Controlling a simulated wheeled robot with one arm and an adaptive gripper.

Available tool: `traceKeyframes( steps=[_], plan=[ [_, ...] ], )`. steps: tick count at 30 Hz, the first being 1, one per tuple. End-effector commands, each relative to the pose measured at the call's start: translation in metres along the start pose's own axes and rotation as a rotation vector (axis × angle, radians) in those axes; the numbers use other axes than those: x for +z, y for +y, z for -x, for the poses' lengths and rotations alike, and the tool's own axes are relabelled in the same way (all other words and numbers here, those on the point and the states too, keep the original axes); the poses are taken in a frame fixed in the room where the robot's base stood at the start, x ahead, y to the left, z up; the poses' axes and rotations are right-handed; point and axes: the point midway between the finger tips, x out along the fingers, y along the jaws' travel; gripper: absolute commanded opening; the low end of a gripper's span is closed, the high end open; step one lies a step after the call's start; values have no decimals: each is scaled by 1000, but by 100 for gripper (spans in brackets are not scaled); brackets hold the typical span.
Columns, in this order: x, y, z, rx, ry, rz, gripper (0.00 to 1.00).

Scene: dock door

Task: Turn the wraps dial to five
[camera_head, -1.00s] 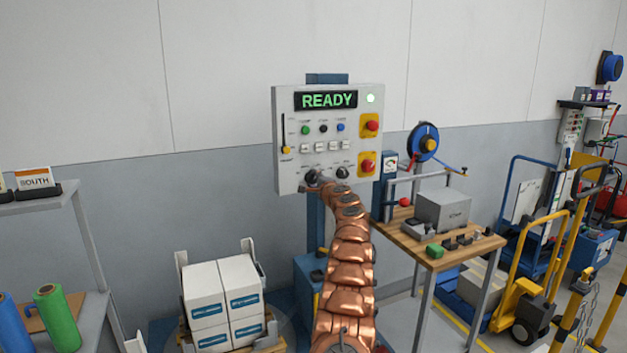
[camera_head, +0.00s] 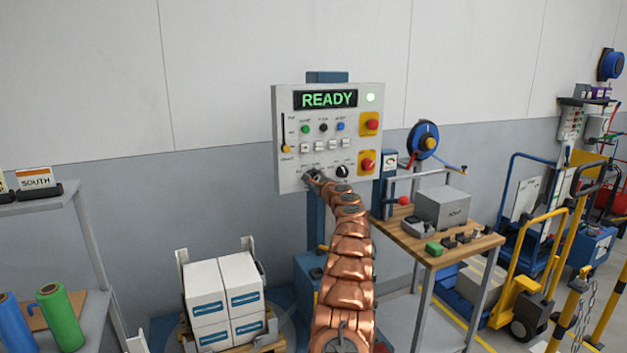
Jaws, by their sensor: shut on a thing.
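The control panel (camera_head: 287,110) is a light grey box on a blue post, with a green READY display (camera_head: 328,100) and a lit green lamp. Two dials sit along its lower edge. The right dial (camera_head: 343,171) is black and uncovered. My gripper (camera_head: 313,175) is at the left dial, shut on it, and hides most of it. The labels by the dials are too small to read, so I cannot tell the setting. My copper arm rises from the bottom centre to the panel.
Red buttons on yellow plates (camera_head: 369,124) line the panel's right side. A slider (camera_head: 286,149) is at its left. A wooden bench (camera_head: 480,246) stands to the right, and stacked white boxes (camera_head: 206,290) stand lower left.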

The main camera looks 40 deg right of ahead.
Motion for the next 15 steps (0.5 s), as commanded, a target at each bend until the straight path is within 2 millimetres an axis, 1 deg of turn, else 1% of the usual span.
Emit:
traceKeyframes(
  steps=[5, 6, 13, 15],
  plan=[
    [-1, 1, 0, 1, 1, 0, 8],
    [-1, 1, 0, 1, 1, 0, 44],
    [-1, 1, 0, 1, 1, 0, 68],
    [0, 0, 0, 1, 0, 1, 68]
  ],
)
